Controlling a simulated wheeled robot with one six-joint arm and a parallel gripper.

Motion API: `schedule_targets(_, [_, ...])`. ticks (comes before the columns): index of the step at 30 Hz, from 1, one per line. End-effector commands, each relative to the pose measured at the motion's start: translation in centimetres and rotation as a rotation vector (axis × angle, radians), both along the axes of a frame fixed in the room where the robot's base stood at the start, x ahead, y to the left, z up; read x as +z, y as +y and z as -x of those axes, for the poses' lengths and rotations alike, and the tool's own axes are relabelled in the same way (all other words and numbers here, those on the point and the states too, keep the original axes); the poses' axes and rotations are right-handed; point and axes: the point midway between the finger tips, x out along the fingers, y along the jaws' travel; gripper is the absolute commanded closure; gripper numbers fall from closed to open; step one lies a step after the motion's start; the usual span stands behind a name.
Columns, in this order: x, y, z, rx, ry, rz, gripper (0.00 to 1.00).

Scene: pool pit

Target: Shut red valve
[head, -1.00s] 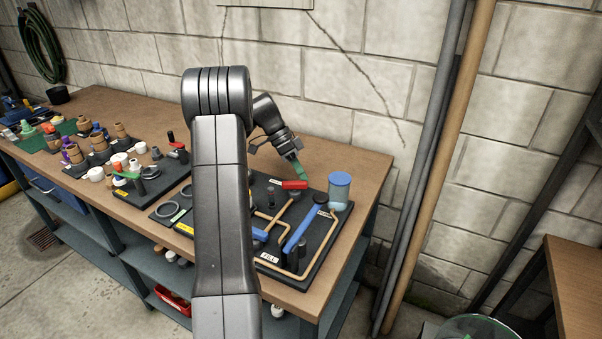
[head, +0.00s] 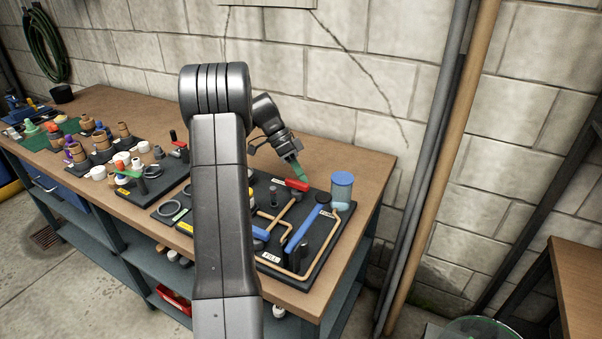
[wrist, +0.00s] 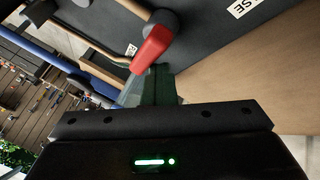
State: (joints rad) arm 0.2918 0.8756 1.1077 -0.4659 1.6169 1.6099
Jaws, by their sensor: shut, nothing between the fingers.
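The red valve handle (head: 297,184) is on the dark board at the back right of the bench. It lies at a slant in the head view, with one end at its dark pivot. In the wrist view the red handle (wrist: 151,46) shows large, running from a grey pivot down to the gripper. My gripper (head: 299,178), with green fingers, is shut and empty. The fingertips (wrist: 152,85) are right at the handle's free end; they seem to touch it, but contact is not certain.
The board (head: 322,258) also bears tan pipes, a blue handle (head: 301,230) and a clear cylinder with a blue top (head: 342,188). Several other fittings stand on the bench to the left. The block wall is behind. My arm hides part of the board.

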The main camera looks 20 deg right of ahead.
Motion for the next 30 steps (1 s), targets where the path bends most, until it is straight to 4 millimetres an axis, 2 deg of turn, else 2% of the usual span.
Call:
schedule_targets(5, [0.6,0.6,-0.5,0.000,0.004,-0.007,1.00])
schedule_targets(15, [6.5,2.6,-4.4,0.001,-0.002,-0.003,1.00])
schedule_targets(21, [9.2,3.5,-6.1,0.000,0.000,-0.002,1.00])
schedule_targets(30, [10.9,4.1,-7.1,-0.001,-0.001,-0.002,1.00])
